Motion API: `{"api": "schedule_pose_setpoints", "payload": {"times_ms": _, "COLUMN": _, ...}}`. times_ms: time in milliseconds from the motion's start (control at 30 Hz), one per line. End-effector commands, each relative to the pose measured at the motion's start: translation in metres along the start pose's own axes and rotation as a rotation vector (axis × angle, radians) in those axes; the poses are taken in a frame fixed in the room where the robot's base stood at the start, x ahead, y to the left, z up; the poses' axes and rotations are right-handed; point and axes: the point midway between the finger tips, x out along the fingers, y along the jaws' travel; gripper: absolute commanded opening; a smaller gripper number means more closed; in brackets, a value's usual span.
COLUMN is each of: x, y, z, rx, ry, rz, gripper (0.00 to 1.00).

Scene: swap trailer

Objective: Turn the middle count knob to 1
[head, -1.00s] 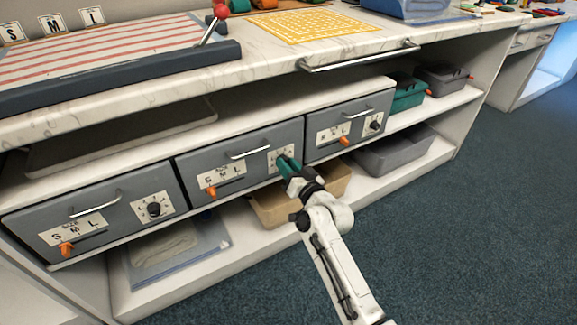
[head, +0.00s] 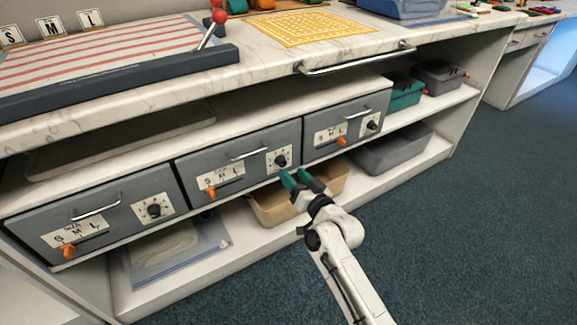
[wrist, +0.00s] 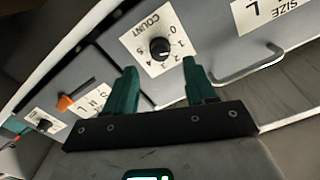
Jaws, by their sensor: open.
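The middle count knob (head: 280,161) is a small black knob on a white dial plate on the middle grey drawer. My gripper (head: 294,174) has green fingers, spread apart and empty, just below and in front of the knob. In the wrist view my gripper (wrist: 160,68) has one fingertip on each side of the knob's line, short of the knob and apart from it.
The left drawer's knob (head: 154,209) and the right drawer's knob (head: 372,125) sit on either side. The middle drawer has an orange slider (head: 211,192) and a bar handle (head: 249,153). A tan bin (head: 275,210) stands on the shelf below my gripper. The floor at right is clear.

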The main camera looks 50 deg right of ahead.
Motion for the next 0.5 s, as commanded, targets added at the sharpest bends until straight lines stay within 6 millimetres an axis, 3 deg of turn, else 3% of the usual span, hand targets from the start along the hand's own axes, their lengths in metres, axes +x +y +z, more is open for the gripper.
{"api": "schedule_pose_setpoints", "payload": {"times_ms": 200, "x": -0.04, "y": -0.001, "z": -0.002, "rx": -0.001, "ry": -0.003, "rz": 0.0, "gripper": 0.55}}
{"api": "schedule_pose_setpoints", "payload": {"times_ms": 500, "x": -0.062, "y": 0.0, "z": -0.001, "rx": 0.0, "ry": 0.0, "rz": 0.0, "gripper": 0.55}}
